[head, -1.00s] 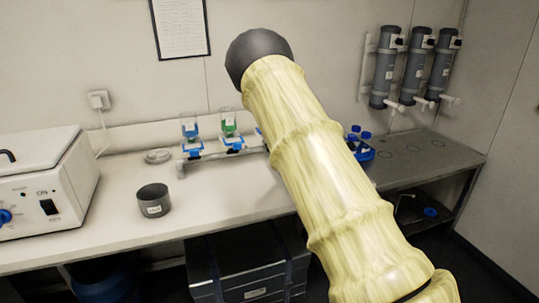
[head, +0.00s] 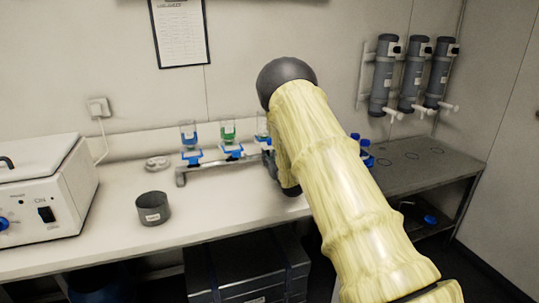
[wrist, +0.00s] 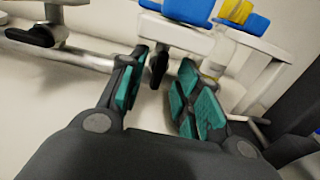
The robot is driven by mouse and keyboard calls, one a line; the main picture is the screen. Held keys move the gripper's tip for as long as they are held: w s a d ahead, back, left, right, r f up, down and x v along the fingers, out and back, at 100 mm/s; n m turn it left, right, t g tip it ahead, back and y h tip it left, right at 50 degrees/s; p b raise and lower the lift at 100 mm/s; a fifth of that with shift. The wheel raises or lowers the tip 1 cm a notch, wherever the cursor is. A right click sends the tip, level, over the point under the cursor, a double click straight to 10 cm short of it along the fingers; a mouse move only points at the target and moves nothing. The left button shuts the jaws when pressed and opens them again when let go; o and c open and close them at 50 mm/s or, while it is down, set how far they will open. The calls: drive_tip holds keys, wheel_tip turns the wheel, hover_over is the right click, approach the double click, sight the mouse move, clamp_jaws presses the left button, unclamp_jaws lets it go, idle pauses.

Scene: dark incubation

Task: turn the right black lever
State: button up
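A low metal rail (head: 225,168) on the bench carries cups on blue bases. A black lever (wrist: 158,68) shows between my gripper's fingers in the wrist view and appears to be the right one. My gripper (wrist: 155,95) is open, with teal pads on either side of this lever; contact cannot be made out. Another black lever (wrist: 32,37) is on the rail at the left of the wrist view. In the head view, my gripper (head: 275,172) is at the rail's right end, partly hidden by my arm, which also hides the right lever.
A dark grey beaker (head: 153,209) stands at the front of the bench. A white machine (head: 35,185) is at the left. Blue-capped bottles (head: 364,146) are just right of my arm. Grey cylinders (head: 412,75) hang on the wall. The bench between beaker and rail is clear.

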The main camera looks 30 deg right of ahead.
drive_tip(key=shift+x, duration=0.8)
clamp_jaws()
